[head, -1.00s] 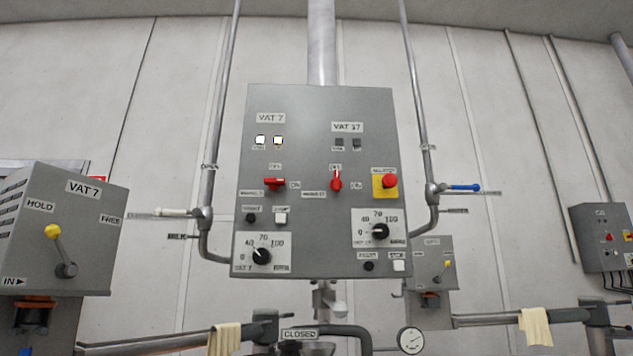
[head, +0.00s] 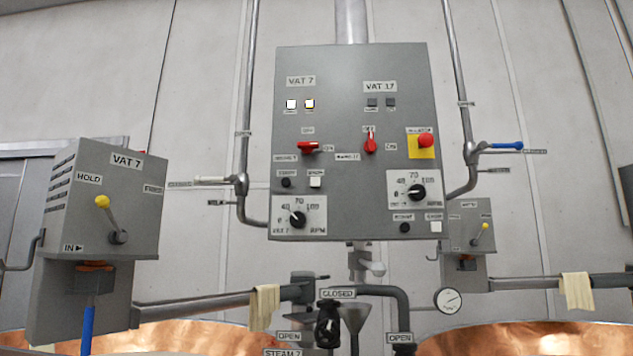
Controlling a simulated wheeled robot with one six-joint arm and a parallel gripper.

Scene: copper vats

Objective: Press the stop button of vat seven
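A grey control panel (head: 345,215) hangs on a post in the upper middle of the head view. Its left column is labelled VAT 7 (head: 301,81). In that column are two small buttons side by side, a black round one (head: 286,183) and a white square one (head: 316,182). The small labels above them are too blurred to read surely. Above them a red rotary switch (head: 307,147) lies sideways, toward the ON mark, and two lamps (head: 291,104) look lit. Below is a black speed knob (head: 297,219). My gripper is not in view.
The panel's right column is for VAT 17 (head: 380,87), with a similar button pair and a red mushroom button (head: 425,139) on yellow. A grey VAT 7 lever box (head: 140,200) stands left. Pipes, cloths (head: 264,306) and copper vats (head: 190,340) lie below.

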